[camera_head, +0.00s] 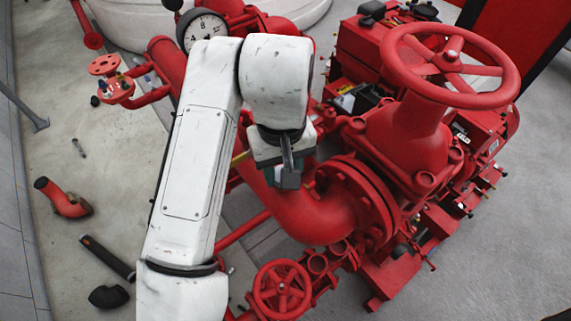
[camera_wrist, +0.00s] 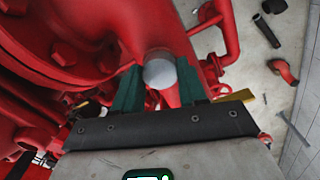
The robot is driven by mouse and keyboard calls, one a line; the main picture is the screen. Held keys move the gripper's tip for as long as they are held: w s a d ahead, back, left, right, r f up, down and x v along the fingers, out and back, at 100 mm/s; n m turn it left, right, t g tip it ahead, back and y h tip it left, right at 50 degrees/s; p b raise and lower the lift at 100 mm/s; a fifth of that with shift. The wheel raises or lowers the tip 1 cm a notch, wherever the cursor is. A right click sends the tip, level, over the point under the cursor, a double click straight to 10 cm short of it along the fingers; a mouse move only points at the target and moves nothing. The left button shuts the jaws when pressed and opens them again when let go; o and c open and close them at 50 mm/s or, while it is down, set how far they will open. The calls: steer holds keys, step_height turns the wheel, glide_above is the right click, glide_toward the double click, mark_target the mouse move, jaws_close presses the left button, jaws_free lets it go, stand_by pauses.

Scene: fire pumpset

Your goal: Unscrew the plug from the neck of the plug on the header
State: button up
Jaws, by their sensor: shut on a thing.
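The plug (camera_wrist: 160,70) shows in the wrist view as a round, pale grey end between the two green fingers of my gripper (camera_wrist: 158,82). My gripper is shut on its sides. The red header pipe (camera_wrist: 165,22) runs just behind the plug. The neck is hidden behind the plug and fingers, so I cannot tell how far the plug sits in it. In the head view my gripper (camera_head: 286,180) is over the header pipe (camera_head: 305,215), and the plug is hidden there by my wrist and fingers.
A large red handwheel valve (camera_head: 450,65) stands to the right, with a smaller handwheel (camera_head: 281,290) below. A pressure gauge (camera_head: 205,30) is at the top. A yellow lever (camera_wrist: 236,97) lies close to the right finger. Loose pipe pieces (camera_head: 65,200) lie on the floor at left.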

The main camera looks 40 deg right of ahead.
steer(key=n, duration=0.4)
steer(key=o, duration=1)
